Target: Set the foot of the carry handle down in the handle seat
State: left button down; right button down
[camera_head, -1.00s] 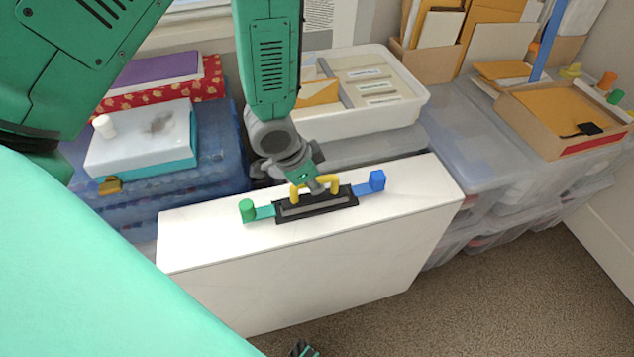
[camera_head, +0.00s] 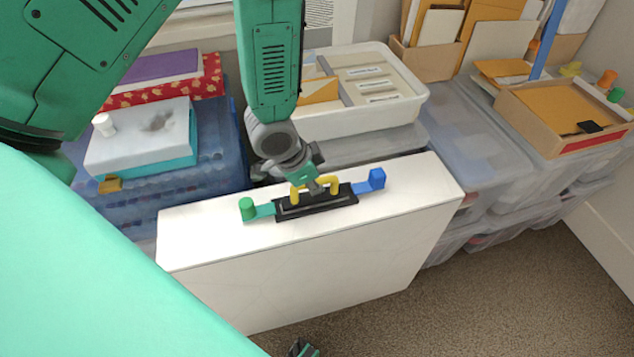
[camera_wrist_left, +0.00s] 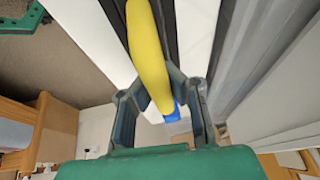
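The yellow carry handle (camera_head: 294,197) stands upright over the black handle seat (camera_head: 345,197), a long slotted frame on top of the white case (camera_head: 420,185). My left gripper (camera_head: 318,186) comes down from above and is shut on the handle's bar. In the left wrist view the yellow bar (camera_wrist_left: 148,50) runs between the two fingers. The handle's feet are at the seat, but I cannot tell whether they touch the slot floor. My right gripper (camera_head: 303,348) shows only as dark fingers at the bottom edge, away from the case.
Behind are a white file bin (camera_head: 410,105), clear plastic bins (camera_head: 480,140) and a tissue box (camera_head: 140,140). Carpet (camera_head: 480,300) lies open at the front right.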

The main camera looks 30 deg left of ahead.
pick_arm(q)
jog(key=shift+f+b, duration=0.4)
jog(key=shift+f, duration=0.25)
jog(key=c, duration=1.6)
grip_release()
jog(key=shift+c, duration=0.2)
jog(key=shift+r, duration=0.1)
jog(key=v, duration=1.1)
jog(key=shift+s+r, duration=0.25)
jog(key=shift+a, duration=0.1)
